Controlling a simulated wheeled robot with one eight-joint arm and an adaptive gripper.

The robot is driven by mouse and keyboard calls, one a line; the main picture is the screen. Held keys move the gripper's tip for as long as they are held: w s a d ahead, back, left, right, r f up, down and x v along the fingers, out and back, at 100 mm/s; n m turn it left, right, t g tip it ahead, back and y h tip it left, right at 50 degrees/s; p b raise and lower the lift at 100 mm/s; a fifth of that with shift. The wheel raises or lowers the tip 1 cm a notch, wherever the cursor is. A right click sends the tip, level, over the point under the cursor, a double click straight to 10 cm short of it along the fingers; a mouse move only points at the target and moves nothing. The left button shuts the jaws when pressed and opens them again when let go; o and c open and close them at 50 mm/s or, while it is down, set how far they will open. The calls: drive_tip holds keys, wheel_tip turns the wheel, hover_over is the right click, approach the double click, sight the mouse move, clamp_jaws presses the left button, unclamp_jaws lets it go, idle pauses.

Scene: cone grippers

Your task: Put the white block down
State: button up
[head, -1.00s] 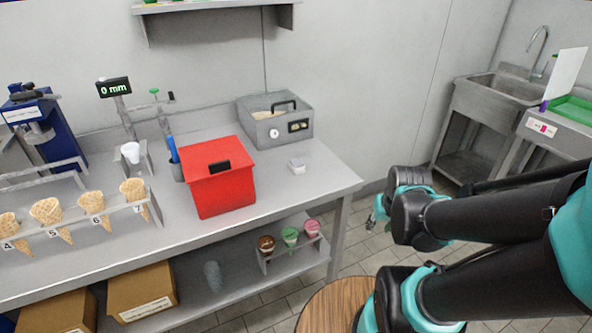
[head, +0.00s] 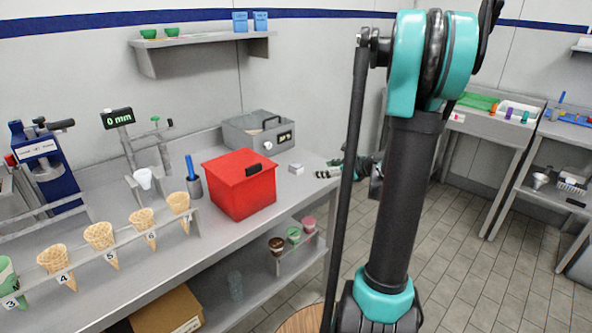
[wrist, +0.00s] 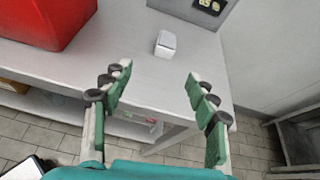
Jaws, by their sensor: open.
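The white block (head: 297,168) stands on the grey counter (head: 232,229), right of the red box (head: 240,190) and in front of the grey bin (head: 258,133). In the wrist view the white block (wrist: 166,43) is upright just beyond my gripper (wrist: 160,73), roughly in line with the gap between its green fingers. The fingers are spread, with nothing between them. In the head view my gripper (head: 326,174) is at the counter's right end, just right of the block and apart from it. Part of my arm hides the area behind it.
The red box and the grey bin stand close to the block. The counter's right edge is just past it. A cone rack (head: 80,258) with several numbered cones runs along the front left. A lower shelf holds coloured cups (head: 293,235).

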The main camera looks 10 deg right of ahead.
drive_tip(key=m, duration=0.1)
approach(295, 165)
drive_tip(key=shift+t, duration=0.3)
drive_tip(key=x, duration=0.2)
drive_tip(key=f+x, duration=0.1)
drive_tip(key=x, duration=0.1)
drive_tip(key=shift+x, duration=2.8)
drive_tip(key=shift+r, duration=0.2)
drive_tip(key=shift+c, duration=0.4)
clamp_jaws()
drive_tip(key=shift+r, duration=0.15)
